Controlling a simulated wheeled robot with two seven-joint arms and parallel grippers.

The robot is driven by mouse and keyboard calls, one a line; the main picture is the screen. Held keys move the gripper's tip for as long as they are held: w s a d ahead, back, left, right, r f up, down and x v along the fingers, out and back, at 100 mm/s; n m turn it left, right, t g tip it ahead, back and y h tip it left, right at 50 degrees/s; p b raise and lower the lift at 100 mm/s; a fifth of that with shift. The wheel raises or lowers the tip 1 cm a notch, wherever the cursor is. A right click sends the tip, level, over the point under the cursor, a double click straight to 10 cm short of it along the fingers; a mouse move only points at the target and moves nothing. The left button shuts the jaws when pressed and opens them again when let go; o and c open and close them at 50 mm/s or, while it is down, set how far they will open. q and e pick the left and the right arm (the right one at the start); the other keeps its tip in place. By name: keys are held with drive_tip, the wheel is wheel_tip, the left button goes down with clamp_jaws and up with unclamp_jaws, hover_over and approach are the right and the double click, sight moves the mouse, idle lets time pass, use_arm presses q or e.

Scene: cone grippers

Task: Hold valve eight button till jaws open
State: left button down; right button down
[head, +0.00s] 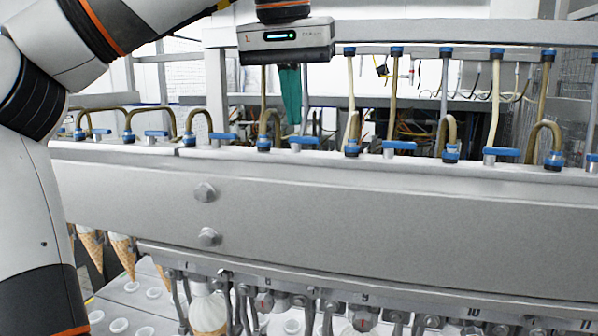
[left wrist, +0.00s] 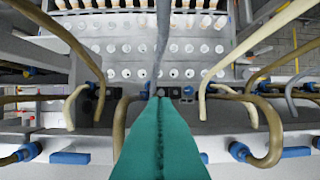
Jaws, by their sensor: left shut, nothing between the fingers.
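My left gripper (head: 293,122) points straight down behind the long grey beam (head: 360,215), its teal fingers shut and empty. In the left wrist view, the fingertips (left wrist: 160,97) reach a row of small dark blocks (left wrist: 188,92) between hoses. I cannot tell whether they touch a block. No valve number is readable there, and the fingers hide part of the row. Below the beam, in the head view, hang metal jaws (head: 263,302), about where number 8 falls in the row. I cannot tell whether those jaws are open. My right gripper is not in view.
Blue-handled valves (head: 398,146) and curved tan hoses (head: 447,132) line the beam's top, close around the fingers. Ice cream cones (head: 92,243) hang at lower left. A white tray (left wrist: 122,48) with round holes lies below, with cones along its far side.

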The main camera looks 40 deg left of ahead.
use_arm(q)
drive_tip(key=x, duration=0.3)
drive_tip(key=p+x, duration=0.1)
drive_tip(key=x, duration=0.2)
drive_tip(key=s+x, duration=0.1)
drive_tip(key=x, duration=0.2)
drive_tip(key=shift+w+d+f+p, duration=0.1)
drive_tip(key=shift+d+f+p, duration=0.15)
drive_tip(key=shift+p, duration=0.15)
drive_tip(key=shift+d+f, duration=0.1)
drive_tip(key=shift+f, duration=0.35)
drive_tip(key=shift+f, duration=0.1)
